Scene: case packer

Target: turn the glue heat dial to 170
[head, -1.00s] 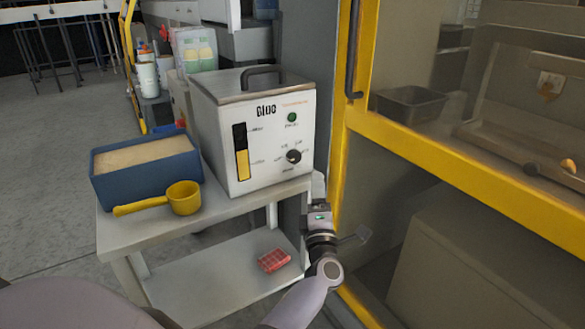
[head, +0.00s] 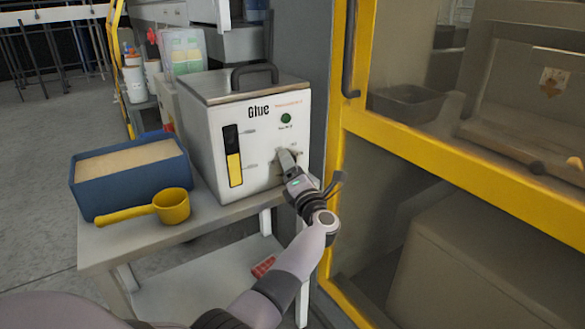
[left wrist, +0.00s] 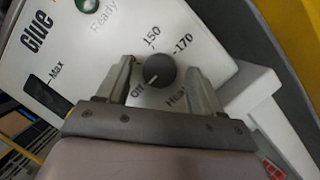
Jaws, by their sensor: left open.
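The glue machine (head: 210,140) is a white box on the bench. In the left wrist view its panel (left wrist: 105,50) shows the round dark heat dial (left wrist: 160,77), with Off, 150 and 170 marked around it. The dial's pale mark appears to point toward Off. My left gripper (left wrist: 161,68) is open, with one finger on each side of the dial; I cannot tell whether they touch it. In the head view my left gripper (head: 286,163) is at the panel's lower right and hides the dial. My right gripper is not in view.
A blue bin (head: 95,190) of tan pellets and a yellow scoop (head: 172,207) stand left of the machine on the bench (head: 110,247). A yellow-framed guard (head: 400,150) stands close on the right. A red item (head: 263,266) lies on the lower shelf.

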